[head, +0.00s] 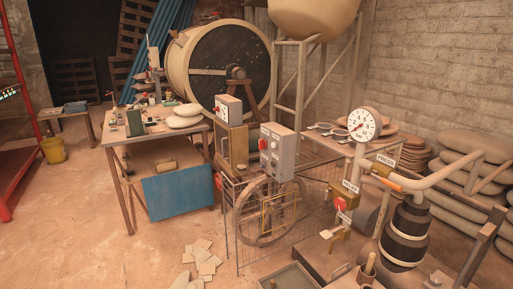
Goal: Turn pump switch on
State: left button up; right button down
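No part labelled clearly as the pump switch can be read at this size. A grey control box (277,152) with a red knob on its left side and small round controls on its front stands upright near the middle. A smaller grey box (228,109) with a red button sits on a wooden box behind it to the left. Switch positions are too small to tell. Neither of my grippers is in view.
A round dial gauge (364,124) tops the pipes beside a dark banded cylinder (406,236). A wire mesh guard surrounds a spoked wheel (266,210) below the control box. A cluttered workbench (122,138) stands left. The floor (75,225) at front left is mostly clear.

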aim_at(262, 143)
jog(key=i+j+z, duration=0.1)
jog(key=i+j, duration=0.2)
jog(key=i+j+z, duration=0.1)
jog(key=i+j, duration=0.25)
jog(key=i+j+z, duration=0.1)
jog(key=i+j, duration=0.15)
jog(key=j, duration=0.2)
jog(key=i+j+z, duration=0.1)
jog(key=i+j, duration=0.2)
jog(key=j, duration=0.15)
jog(key=i+j+z, duration=0.1)
jog(key=i+j, duration=0.15)
jog(key=j, duration=0.15)
jog(key=i+j+z, duration=0.1)
jog(key=i+j, duration=0.2)
jog(key=j, duration=0.15)
jog(key=i+j+z, duration=0.1)
jog(key=j, duration=0.4)
jog(key=i+j+z, duration=0.1)
jog(key=i+j, duration=0.25)
jog(key=j, duration=0.15)
